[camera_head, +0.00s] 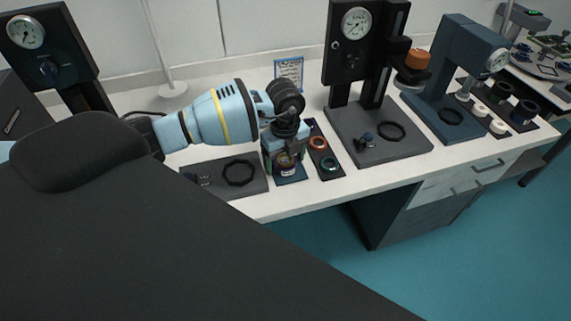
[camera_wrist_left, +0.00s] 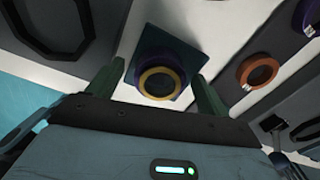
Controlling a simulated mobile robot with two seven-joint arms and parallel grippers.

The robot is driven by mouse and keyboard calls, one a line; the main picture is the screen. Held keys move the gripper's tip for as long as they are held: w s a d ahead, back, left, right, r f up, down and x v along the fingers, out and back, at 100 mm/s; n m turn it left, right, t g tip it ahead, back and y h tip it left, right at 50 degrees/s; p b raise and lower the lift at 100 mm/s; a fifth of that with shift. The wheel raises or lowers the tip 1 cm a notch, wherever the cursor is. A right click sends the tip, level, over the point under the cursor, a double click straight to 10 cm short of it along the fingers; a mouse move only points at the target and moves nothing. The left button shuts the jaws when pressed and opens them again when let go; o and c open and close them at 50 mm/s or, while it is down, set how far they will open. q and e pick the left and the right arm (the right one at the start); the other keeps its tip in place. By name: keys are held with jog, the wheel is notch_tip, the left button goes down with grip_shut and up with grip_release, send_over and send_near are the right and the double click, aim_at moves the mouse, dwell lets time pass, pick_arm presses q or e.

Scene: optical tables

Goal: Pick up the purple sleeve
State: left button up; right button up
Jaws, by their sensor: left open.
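The purple sleeve (camera_head: 288,171) stands on a small dark teal mat (camera_head: 291,181) near the front edge of the white bench. In the left wrist view, the sleeve (camera_wrist_left: 160,63) is a purple ring with a yellow band, on the teal mat (camera_wrist_left: 196,56). My left gripper (camera_head: 286,158) points down over it. The gripper's green fingers are open, one on each side of the sleeve in the left wrist view (camera_wrist_left: 158,76). I cannot tell whether they touch it. The gripper partly hides the sleeve in the head view. My right gripper is out of view.
A dark mat beside the sleeve holds an orange ring (camera_head: 317,143) and a green ring (camera_head: 328,163). Grey press bases with black rings (camera_head: 240,172) (camera_head: 391,131) flank this spot. A small framed sign (camera_head: 289,72) stands behind. The bench's front strip is clear.

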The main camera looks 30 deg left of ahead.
aim_at(282, 161)
pick_arm(q)
jog(key=shift+c, duration=0.5)
jog(key=c, duration=1.1)
jog(key=shift+o, duration=0.2)
jog(key=shift+r, duration=0.1)
jog(key=shift+r, duration=0.5)
jog(key=shift+s+a+r, duration=0.1)
jog(key=shift+s+r, duration=0.15)
jog(key=shift+r, duration=0.4)
jog(key=shift+s+r, duration=0.2)
jog(key=shift+r, duration=0.4)
jog(key=s, duration=0.5)
jog(key=s+r, duration=0.1)
jog(key=s, duration=0.4)
jog(key=s+a+p, duration=0.1)
jog(key=s, duration=0.4)
jog(key=shift+a+r, duration=0.1)
jog(key=shift+r, duration=0.05)
